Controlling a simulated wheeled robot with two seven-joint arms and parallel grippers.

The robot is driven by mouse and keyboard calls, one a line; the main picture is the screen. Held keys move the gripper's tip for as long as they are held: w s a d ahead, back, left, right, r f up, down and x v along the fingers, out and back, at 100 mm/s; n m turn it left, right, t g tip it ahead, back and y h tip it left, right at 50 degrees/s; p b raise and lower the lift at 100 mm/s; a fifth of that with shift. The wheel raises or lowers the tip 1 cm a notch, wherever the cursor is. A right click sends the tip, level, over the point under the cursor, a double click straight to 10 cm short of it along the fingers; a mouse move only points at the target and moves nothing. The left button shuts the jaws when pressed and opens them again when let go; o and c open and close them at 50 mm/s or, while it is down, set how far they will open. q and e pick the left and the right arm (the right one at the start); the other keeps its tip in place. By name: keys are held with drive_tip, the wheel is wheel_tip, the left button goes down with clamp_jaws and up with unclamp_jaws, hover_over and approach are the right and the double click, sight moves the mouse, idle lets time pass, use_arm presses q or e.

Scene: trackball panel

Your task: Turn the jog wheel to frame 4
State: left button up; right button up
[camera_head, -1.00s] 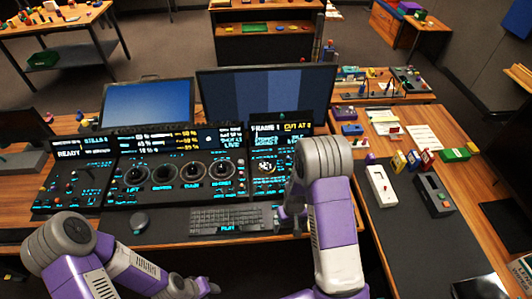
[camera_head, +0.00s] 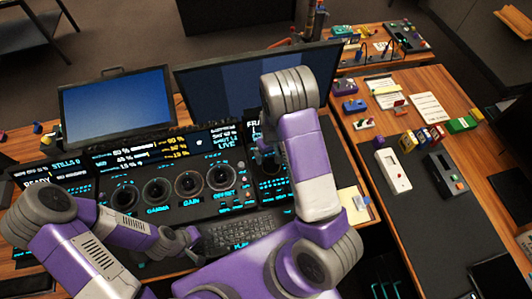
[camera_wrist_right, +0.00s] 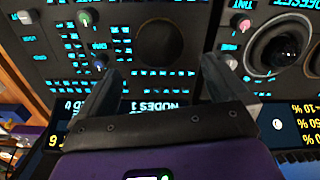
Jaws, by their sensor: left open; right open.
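The jog wheel (camera_wrist_right: 160,43) appears to be the dark round disc on the right-hand panel, seen upside down in the right wrist view. My right gripper (camera_wrist_right: 160,74) is open, its two fingers spread either side of the disc's line, with nothing between them. I cannot tell if it touches the panel. In the head view my right gripper (camera_head: 265,150) is over that panel, and my arm hides most of the wheel. The frame display (camera_head: 253,124) is cut off by my arm after "FRA", so its number is hidden. My left gripper (camera_head: 188,238) is open, low near the keyboard.
Several trackball rings (camera_head: 190,183) sit on the middle panel, left of my right gripper. A keyboard (camera_head: 235,230) lies in front. Two monitors, one blue (camera_head: 115,108) and one dark (camera_head: 215,80), stand behind. Small knobs (camera_wrist_right: 85,18) are near the disc.

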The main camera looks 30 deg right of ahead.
sight(271, 164)
use_arm(q)
drive_tip(key=shift+s+f, duration=0.15)
drive_tip(key=shift+f, duration=0.1)
use_arm(e)
wheel_tip(271, 164, down, 7)
drive_tip(key=shift+s+r, duration=0.15)
drive_tip(key=c, duration=1)
use_arm(q)
drive_tip(key=shift+b, duration=0.3)
